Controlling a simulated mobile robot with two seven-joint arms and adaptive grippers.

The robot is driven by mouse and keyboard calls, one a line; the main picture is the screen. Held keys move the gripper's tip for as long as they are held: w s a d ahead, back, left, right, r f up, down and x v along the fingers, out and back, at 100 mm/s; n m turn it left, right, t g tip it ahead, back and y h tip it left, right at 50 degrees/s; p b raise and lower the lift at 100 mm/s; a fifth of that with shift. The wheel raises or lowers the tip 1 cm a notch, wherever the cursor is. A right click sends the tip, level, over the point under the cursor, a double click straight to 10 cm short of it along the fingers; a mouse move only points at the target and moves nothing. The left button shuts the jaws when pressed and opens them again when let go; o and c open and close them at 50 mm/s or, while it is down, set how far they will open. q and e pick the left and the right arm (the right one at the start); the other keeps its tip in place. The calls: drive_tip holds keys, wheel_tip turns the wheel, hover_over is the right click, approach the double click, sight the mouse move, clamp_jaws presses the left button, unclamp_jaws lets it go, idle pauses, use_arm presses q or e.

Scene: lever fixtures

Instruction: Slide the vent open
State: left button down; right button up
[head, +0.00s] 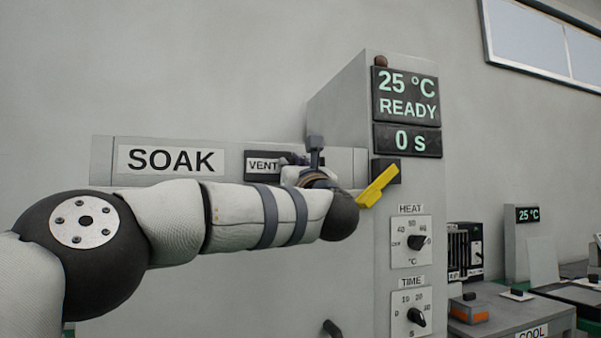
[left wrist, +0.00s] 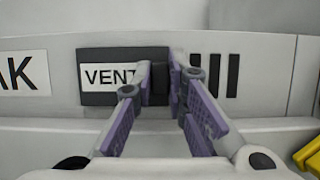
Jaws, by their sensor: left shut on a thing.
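The vent has a dark plate with a white VENT label (left wrist: 108,76) on the grey front of the SOAK unit. A dark slider knob (left wrist: 159,84) stands at the right end of that plate, between my left fingers. My left gripper (left wrist: 161,78) is shut on this knob. Three dark vertical slots (left wrist: 215,75) show just right of the fingers. In the head view the VENT label (head: 263,166) is partly visible, while my arm and wrist cover the knob and slots. My left gripper (head: 290,160) is mostly hidden there. My right gripper is not in view.
A yellow lever (head: 378,187) juts from the control column close to the right of my wrist. The column carries displays (head: 406,95), a HEAT dial (head: 418,243) and a TIME dial (head: 416,317). A COOL bench (head: 520,310) stands at the right.

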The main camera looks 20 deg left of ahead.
use_arm(q)
drive_tip(key=shift+a+f, duration=0.1)
drive_tip(key=shift+f, duration=0.1)
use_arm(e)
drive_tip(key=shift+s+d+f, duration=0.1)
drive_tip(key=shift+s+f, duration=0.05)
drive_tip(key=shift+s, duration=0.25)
use_arm(q)
drive_tip(key=c, duration=1.7)
unclamp_jaws()
drive_tip(key=shift+o, duration=0.5)
drive_tip(key=shift+s+a+r, duration=0.1)
drive_tip(key=shift+a, duration=0.1)
drive_tip(key=shift+d, duration=0.15)
